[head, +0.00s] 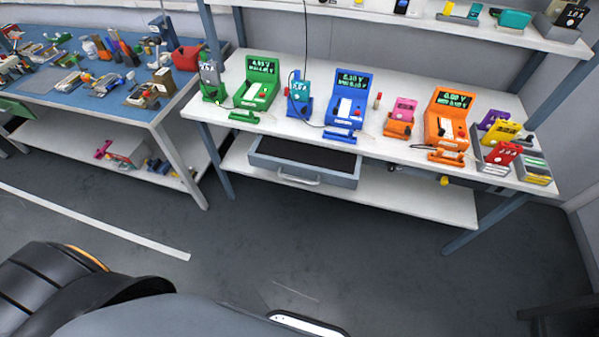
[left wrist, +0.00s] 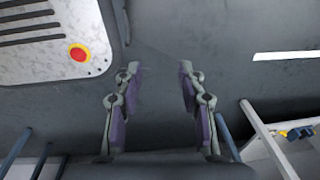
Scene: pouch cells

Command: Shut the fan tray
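A grey drawer-like tray (head: 262,164) is pulled out under the white bench's top in the head view, with a dark inside and a light handle (head: 299,179) on its front. I see no fan in it and cannot tell for sure that it is the fan tray. My left gripper (left wrist: 160,71) shows in the left wrist view, its two fingers apart with nothing between them but grey floor. It is away from the tray, which is not seen in that view. Neither gripper shows in the head view.
The white bench (head: 222,105) bears green, blue and orange testers (head: 351,96) and small gadgets above the tray. A lower shelf (head: 400,197) runs beneath. A blue-topped bench (head: 95,92) with tools stands at left. The grey floor (head: 330,250) in front is clear.

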